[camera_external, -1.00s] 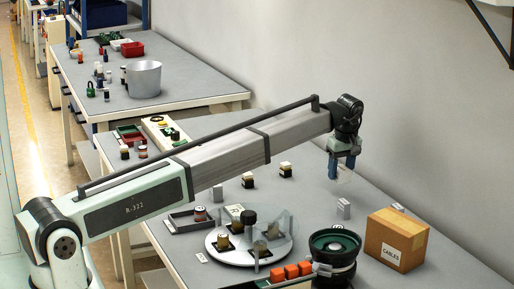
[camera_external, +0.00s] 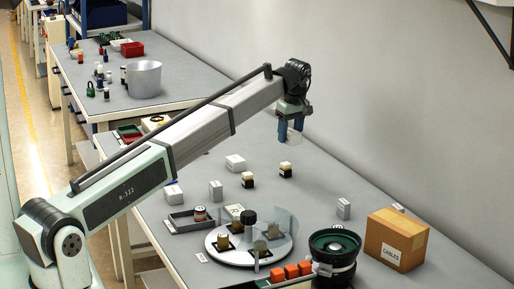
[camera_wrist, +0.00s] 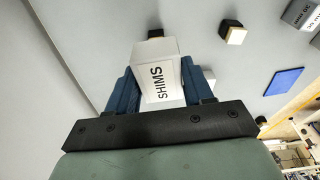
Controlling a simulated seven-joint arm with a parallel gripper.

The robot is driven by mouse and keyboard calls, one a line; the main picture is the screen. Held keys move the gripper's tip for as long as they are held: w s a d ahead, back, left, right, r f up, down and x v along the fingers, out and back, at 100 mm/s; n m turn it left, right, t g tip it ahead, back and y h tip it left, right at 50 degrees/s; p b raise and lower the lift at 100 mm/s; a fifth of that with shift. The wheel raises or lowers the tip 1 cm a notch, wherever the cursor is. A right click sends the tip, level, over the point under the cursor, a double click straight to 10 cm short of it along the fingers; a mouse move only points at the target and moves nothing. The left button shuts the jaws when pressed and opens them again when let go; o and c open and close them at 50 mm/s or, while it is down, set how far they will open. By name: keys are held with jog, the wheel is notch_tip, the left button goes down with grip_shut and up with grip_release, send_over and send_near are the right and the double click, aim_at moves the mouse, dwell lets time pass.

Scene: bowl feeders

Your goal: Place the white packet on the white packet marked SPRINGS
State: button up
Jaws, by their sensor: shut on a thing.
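My gripper (camera_external: 290,135) is shut on a white packet and holds it above the back of the near table. In the wrist view this packet (camera_wrist: 155,72) sits between the blue fingers and reads SHIMS. Other white packets stand on the table: a wide one (camera_external: 236,162), an upright one (camera_external: 216,191), one by the tray (camera_external: 173,194) and an upright one (camera_external: 344,208) at the right. Their print is too small to read here, so I cannot tell which is marked SPRINGS. A packet with partly cut-off print (camera_wrist: 300,14) shows at the wrist view's upper right.
Two small black-and-cream blocks (camera_external: 248,180) (camera_external: 286,170) stand below my gripper. A round turntable (camera_external: 222,253), a dark bowl feeder (camera_external: 335,262) and a CABLES carton (camera_external: 390,232) occupy the front. A grey tray (camera_external: 180,228) is at the left. The back right table is clear.

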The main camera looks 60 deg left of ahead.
jog(key=s+a+r+n, duration=0.2)
jog(key=s+a, duration=0.6)
jog(key=s, duration=0.5)
jog(key=m+t, duration=0.2)
jog(key=m, duration=1.1)
send_over(174, 189)
jog(key=shift+h, duration=0.3)
jog(key=shift+s+d+f, duration=0.1)
jog(key=shift+f, duration=2.6)
jog(key=shift+s+d+f, duration=0.1)
jog(key=shift+f, duration=2.55)
jog(key=shift+f, duration=0.1)
jog(key=o, duration=1.2)
jog(key=shift+c, duration=0.2)
